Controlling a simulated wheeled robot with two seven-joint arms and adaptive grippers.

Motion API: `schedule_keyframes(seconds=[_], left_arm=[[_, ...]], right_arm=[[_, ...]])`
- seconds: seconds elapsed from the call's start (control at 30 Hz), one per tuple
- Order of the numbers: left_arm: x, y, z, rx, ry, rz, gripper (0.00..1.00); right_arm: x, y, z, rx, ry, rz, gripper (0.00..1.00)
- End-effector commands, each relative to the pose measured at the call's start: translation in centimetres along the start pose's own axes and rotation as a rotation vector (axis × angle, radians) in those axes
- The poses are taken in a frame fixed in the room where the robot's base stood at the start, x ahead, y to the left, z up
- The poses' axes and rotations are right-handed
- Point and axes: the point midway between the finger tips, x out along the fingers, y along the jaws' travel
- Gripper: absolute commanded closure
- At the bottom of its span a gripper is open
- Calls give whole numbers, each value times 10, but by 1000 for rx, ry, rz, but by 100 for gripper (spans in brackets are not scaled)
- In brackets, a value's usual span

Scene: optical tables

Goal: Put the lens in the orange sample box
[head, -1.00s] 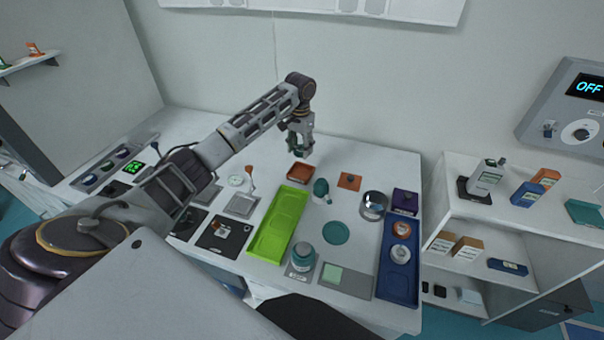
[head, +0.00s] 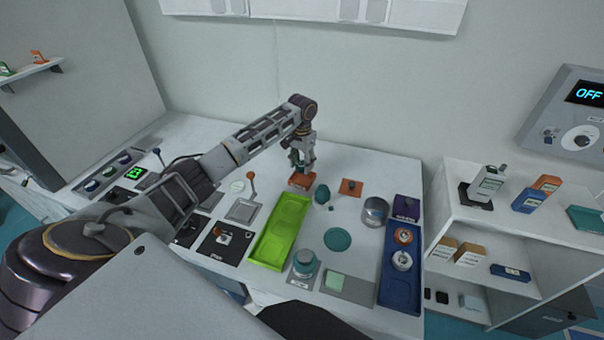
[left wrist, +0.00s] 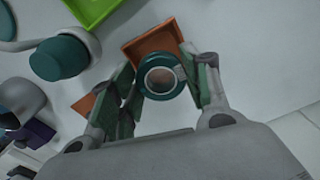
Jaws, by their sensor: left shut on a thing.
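My left gripper (head: 304,168) is low over the orange sample box (head: 300,182) at the back of the table. In the left wrist view the gripper (left wrist: 163,92) is shut on the lens (left wrist: 161,60), a round piece with a dark teal ring and a pale inner ring. The open orange box (left wrist: 152,42) lies beneath and just beyond the lens, which covers part of it. The lens appears held above the box; its exact height cannot be told. In the head view the fingers largely hide the lens. My right gripper is not in view.
A green tray (head: 268,250) lies in front of the box. A dark teal rounded object (head: 321,193) stands close to its right, with an orange square (head: 351,187) beyond. A metal cylinder (head: 374,211) and blue tray (head: 397,283) are farther right. The wall is behind.

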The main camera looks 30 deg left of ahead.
Motion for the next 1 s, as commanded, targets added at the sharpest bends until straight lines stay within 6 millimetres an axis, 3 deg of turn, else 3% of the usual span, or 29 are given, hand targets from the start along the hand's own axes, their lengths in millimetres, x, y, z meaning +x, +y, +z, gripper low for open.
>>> schedule_keyframes(seconds=[0.2,0.57,1.0], left_arm=[[15,0,0,0,0,0,77],[17,0,0,0,0,0,77],[53,0,0,0,0,0,77]], right_arm=[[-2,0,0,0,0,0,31],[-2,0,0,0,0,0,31],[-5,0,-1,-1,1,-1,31]])
